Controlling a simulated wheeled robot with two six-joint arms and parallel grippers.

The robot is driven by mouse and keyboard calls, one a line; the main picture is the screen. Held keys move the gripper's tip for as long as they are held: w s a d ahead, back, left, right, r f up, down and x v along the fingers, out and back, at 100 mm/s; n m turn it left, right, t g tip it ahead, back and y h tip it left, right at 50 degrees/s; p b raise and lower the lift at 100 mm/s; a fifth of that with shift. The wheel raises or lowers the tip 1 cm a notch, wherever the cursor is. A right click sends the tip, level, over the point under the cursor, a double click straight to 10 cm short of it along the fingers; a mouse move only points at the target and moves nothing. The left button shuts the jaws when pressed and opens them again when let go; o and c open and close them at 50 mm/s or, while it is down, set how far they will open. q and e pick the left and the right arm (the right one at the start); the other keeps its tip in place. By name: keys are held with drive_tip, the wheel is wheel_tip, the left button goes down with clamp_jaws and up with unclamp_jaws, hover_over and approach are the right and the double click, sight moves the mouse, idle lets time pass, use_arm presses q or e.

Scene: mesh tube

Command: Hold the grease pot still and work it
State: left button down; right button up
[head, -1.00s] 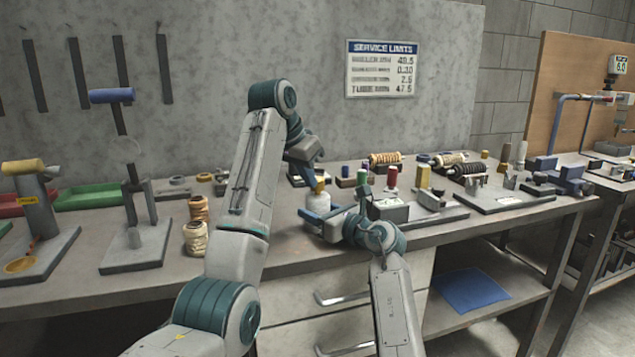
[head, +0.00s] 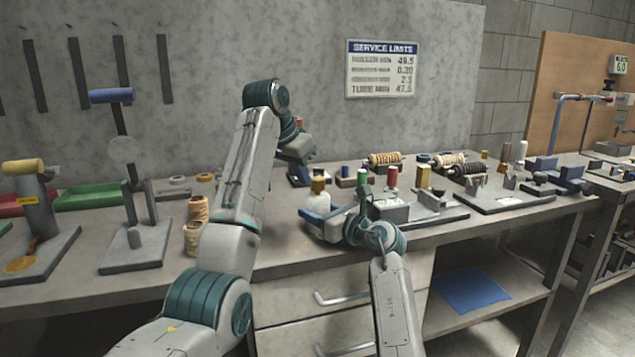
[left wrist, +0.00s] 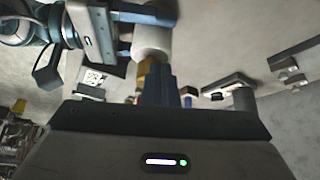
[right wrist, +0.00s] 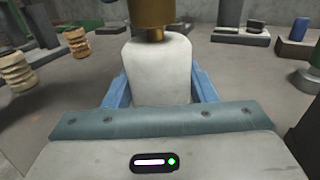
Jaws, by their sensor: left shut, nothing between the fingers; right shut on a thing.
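The grease pot (head: 318,202) has a white body and a brass top (head: 318,184). It stands upright near the bench's front edge. My right gripper (head: 322,213) is shut around the white body; the right wrist view shows a blue finger on each side of the pot (right wrist: 158,72). In that view the brass top (right wrist: 152,12) sits on a narrower stem above the body. My left gripper (head: 300,177) is shut and empty, up and to the left behind the brass top. In the left wrist view its blue fingers (left wrist: 165,85) overlap the brass top; contact cannot be told.
A grey block with a green-capped part (head: 363,176) and a red-capped part (head: 392,177) stand close right of the pot. Spools (head: 198,207) stand to the left. A stand with a blue roller (head: 112,95) is further left. Bench space between the spools and pot is partly covered by my left arm.

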use_arm(q)
wheel_tip(320, 180, up, 6)
drive_tip(key=shift+s+a, duration=0.2)
drive_tip(key=shift+a, duration=0.1)
idle(0.6)
wheel_tip(320, 180, down, 6)
drive_tip(key=s+d, duration=0.1)
drive_tip(key=d, duration=0.1)
drive_tip(key=shift+s, duration=0.3)
idle(0.4)
drive_tip(key=shift+w+d, duration=0.15)
drive_tip(key=shift+w, duration=0.1)
idle(0.6)
drive_tip(key=shift+w+a, duration=0.15)
drive_tip(key=shift+a, duration=0.1)
